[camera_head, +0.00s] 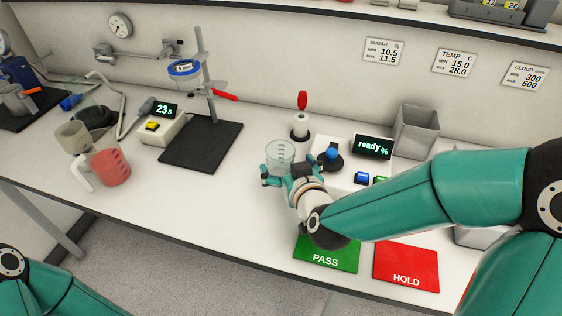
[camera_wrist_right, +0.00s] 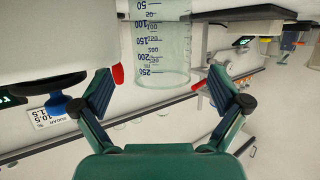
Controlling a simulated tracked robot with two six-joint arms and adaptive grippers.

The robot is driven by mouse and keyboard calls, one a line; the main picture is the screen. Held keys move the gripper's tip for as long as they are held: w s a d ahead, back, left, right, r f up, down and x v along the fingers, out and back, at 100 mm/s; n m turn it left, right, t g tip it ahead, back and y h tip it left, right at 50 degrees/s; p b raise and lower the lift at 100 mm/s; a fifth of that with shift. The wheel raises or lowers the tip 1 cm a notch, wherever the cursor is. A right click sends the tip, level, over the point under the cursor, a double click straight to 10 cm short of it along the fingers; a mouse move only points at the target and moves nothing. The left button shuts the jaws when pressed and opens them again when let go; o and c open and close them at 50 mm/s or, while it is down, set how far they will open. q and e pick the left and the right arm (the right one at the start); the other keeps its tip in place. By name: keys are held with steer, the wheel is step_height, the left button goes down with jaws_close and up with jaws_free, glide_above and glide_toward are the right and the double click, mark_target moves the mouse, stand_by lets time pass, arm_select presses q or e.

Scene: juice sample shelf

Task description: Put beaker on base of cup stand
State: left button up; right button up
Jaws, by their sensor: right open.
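The clear beaker (camera_head: 280,152) with graduation marks stands upright on the bench, left of the ready-display instrument. My right gripper (camera_head: 288,176) is open at the beaker, on its near side. In the right wrist view the beaker (camera_wrist_right: 160,45) shows upside down, ahead of and between the open fingers (camera_wrist_right: 162,88), with gaps at both sides. The cup stand has a flat black base (camera_head: 200,147), left of the beaker and bare on top. A blue-rimmed cup (camera_head: 184,69) hangs above it on the rod. My left gripper is out of view.
A timer box (camera_head: 160,127) stands left of the stand base. A red cup (camera_head: 110,167) is farther left. A red-handled tool (camera_head: 301,116) stands behind the beaker. Green PASS (camera_head: 325,258) and red HOLD (camera_head: 406,272) mats lie in front. Bench between beaker and base is clear.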

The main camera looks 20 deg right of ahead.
steer(key=p+x, duration=0.1)
steer(key=x, duration=0.3)
steer(key=shift+w+a, duration=0.1)
steer(key=shift+w, duration=0.25)
steer(key=c, duration=1.2)
steer(key=shift+c, duration=1.1)
steer(key=shift+r, duration=0.1)
